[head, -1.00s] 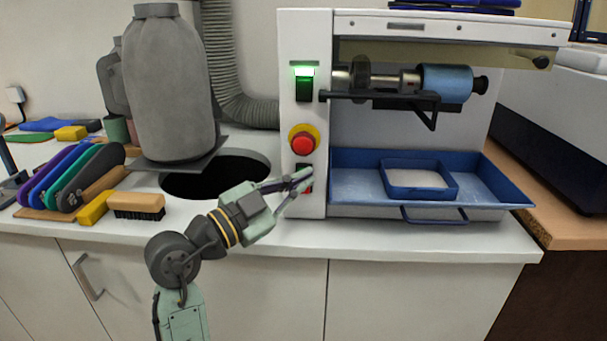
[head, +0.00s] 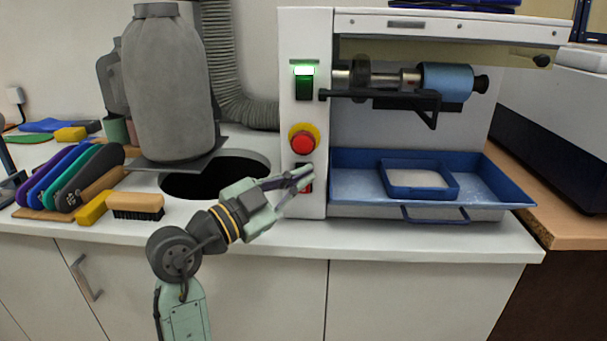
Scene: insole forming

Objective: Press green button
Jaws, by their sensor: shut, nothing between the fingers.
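The green button (head: 304,86) is on the upper part of the white machine's (head: 311,120) front panel, with a bright green glow along its top. A round red button on a yellow base (head: 303,140) sits below it. Lower still is a black and red switch (head: 306,183), partly hidden by my gripper. My gripper (head: 307,175) is shut and empty, its fingertips in front of that lower switch, well below the green button. I cannot tell whether the fingertips touch the panel.
A blue tray (head: 500,183) with a smaller blue frame lies at the machine's right. A brush (head: 136,206), a yellow block and several coloured insoles (head: 80,175) lie at the left. A grey bag (head: 166,90) stands behind a dark round hole (head: 215,180) in the counter.

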